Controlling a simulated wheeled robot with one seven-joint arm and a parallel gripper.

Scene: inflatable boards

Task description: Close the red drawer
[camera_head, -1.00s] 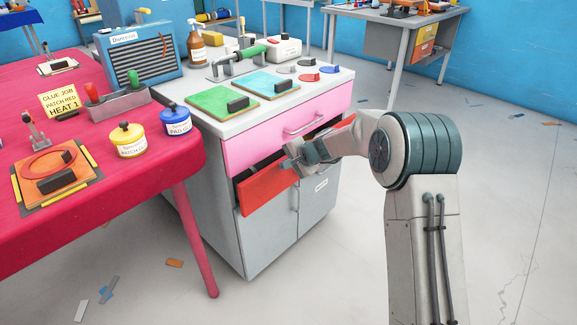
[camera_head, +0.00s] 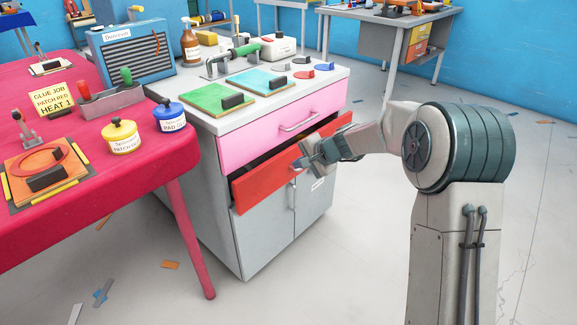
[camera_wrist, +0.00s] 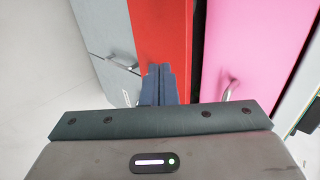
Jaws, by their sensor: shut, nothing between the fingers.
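The red drawer (camera_head: 262,183) sits below the pink drawer (camera_head: 270,130) in the grey cabinet. It is still partly pulled out, with a dark gap above its front. My gripper (camera_head: 302,163) is at the right half of the red front, fingers shut with nothing between them. In the wrist view the shut fingertips (camera_wrist: 158,70) point at the red front (camera_wrist: 162,35) and appear at or very near its surface; contact is not certain. The red drawer's handle is not clearly seen. The pink drawer looks shut.
Grey doors with handles (camera_head: 265,225) are below the red drawer. A red-covered table (camera_head: 80,215) with jars and tools stands close on the left. Green and blue boards lie on the cabinet top (camera_head: 215,122). The floor in front and right is open.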

